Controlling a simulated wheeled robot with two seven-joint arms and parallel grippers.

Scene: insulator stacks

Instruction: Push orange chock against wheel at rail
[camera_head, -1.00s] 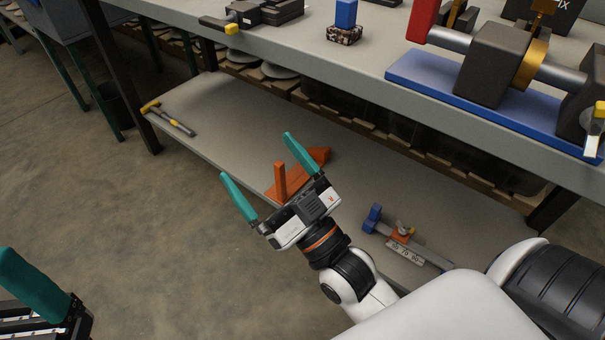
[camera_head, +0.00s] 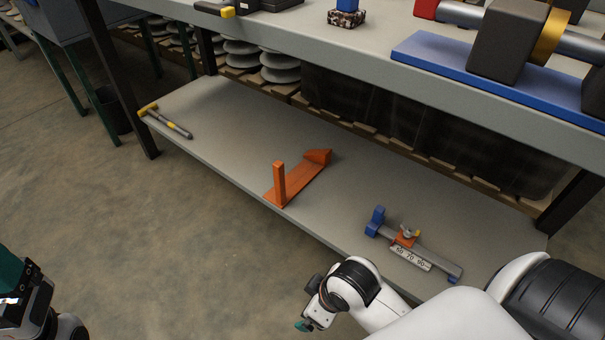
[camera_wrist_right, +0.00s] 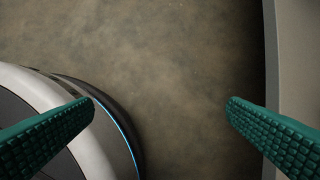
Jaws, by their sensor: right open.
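The orange chock (camera_head: 303,182) lies on the grey lower shelf; it has a flat base, an upright post at its near end and a wedge block at its far end. No wheel or rail is recognisable in these views. My right gripper (camera_head: 308,324) hangs below the front edge of the shelf, clear of the chock. In the right wrist view its teal fingers (camera_wrist_right: 160,122) are wide apart with only floor between them. My left gripper (camera_head: 12,280) shows partly at the left picture edge, away from the shelf; its jaw gap is hidden.
The lower shelf (camera_head: 225,130) also carries a hammer (camera_head: 167,121) and a measuring tool with blue ends (camera_head: 412,245). The bench top above (camera_head: 300,40) holds a blue plate (camera_head: 440,62) with dark blocks. Discs (camera_head: 280,66) are stacked behind the shelf. Open floor lies in front.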

